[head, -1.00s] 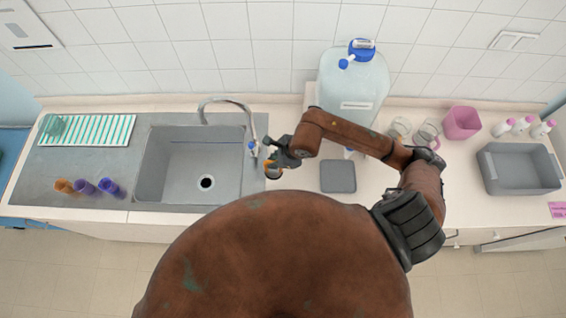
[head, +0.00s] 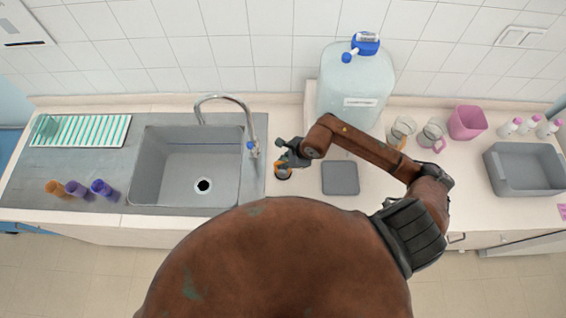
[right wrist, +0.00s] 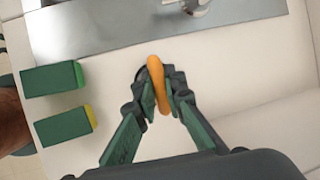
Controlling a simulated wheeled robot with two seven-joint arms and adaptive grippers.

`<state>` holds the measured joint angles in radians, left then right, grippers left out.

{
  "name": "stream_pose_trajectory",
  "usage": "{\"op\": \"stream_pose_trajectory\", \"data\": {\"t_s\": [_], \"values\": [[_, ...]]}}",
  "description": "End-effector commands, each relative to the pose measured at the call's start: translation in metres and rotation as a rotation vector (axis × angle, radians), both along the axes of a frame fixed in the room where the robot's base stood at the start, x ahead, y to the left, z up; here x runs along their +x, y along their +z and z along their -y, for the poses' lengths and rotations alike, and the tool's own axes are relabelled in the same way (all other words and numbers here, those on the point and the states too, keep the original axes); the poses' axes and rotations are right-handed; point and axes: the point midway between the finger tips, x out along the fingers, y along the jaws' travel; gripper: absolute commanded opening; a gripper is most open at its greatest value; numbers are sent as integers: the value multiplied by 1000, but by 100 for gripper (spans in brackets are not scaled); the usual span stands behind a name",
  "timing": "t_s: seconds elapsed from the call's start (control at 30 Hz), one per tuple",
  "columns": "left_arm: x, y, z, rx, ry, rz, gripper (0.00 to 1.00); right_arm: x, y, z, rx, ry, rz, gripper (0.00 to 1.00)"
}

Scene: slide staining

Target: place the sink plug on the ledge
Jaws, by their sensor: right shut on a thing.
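The sink plug (right wrist: 157,85) shows as an orange, rounded thing, seen nearly edge-on in the right wrist view. In the head view the plug (head: 283,174) is a small round thing with an orange rim and dark middle. My right gripper (right wrist: 160,92) is shut on it, one finger on each side. In the head view my right gripper (head: 287,160) is over the white counter, just right of the sink panel's edge. I cannot tell whether the plug touches the counter. The sink (head: 170,182) is empty with its drain open. My left gripper is not in view.
The tap (head: 225,98) stands left of my gripper. A grey square mat (head: 340,177) lies to its right, and a large water container (head: 352,90) stands behind. Two green blocks (right wrist: 52,78) lie near the counter's front. Cups and a grey tub (head: 525,180) are farther right.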

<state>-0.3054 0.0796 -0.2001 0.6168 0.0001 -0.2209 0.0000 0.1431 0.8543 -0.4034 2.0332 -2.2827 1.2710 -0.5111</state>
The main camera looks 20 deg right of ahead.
Motion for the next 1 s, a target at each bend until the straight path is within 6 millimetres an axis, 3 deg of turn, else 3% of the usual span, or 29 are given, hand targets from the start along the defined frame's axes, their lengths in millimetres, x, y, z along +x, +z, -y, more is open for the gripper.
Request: {"op": "stream_pose_trajectory", "data": {"t_s": [0.07,0.1,0.33,0.73,1.0], "values": [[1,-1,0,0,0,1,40,0,0,0,1,0,1,0],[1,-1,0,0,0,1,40,0,-1,0,0,0,0,11],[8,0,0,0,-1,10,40,0,0,0,0,-1,0,27],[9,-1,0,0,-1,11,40,-1,6,2,-1,-1,2,27],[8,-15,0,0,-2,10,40,-18,51,17,-5,1,5,27]]}}
